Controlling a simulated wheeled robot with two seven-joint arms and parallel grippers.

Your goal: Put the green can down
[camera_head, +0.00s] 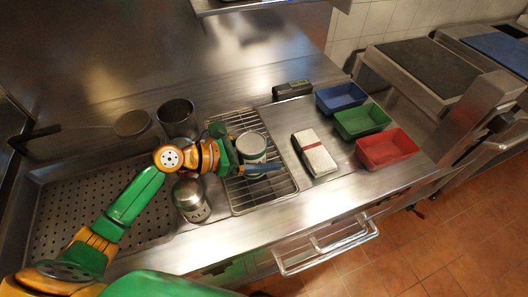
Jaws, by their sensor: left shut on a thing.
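The green can (251,146) has a pale metal top and a green side band. It is over the wire rack (266,194) on the steel counter. My left gripper (243,153) reaches in from the left and is shut on the can, with a finger on either side of it. The gripper and the can's top hide its base, so I cannot tell whether it touches the rack. My right gripper is not in view.
A silver canister (190,200) stands close under my left wrist, and a dark metal cup (177,117) stands behind. Right of the rack are a strapped pale block (316,157) and blue (341,96), green (362,121) and red (387,148) bins. The rack's front is clear.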

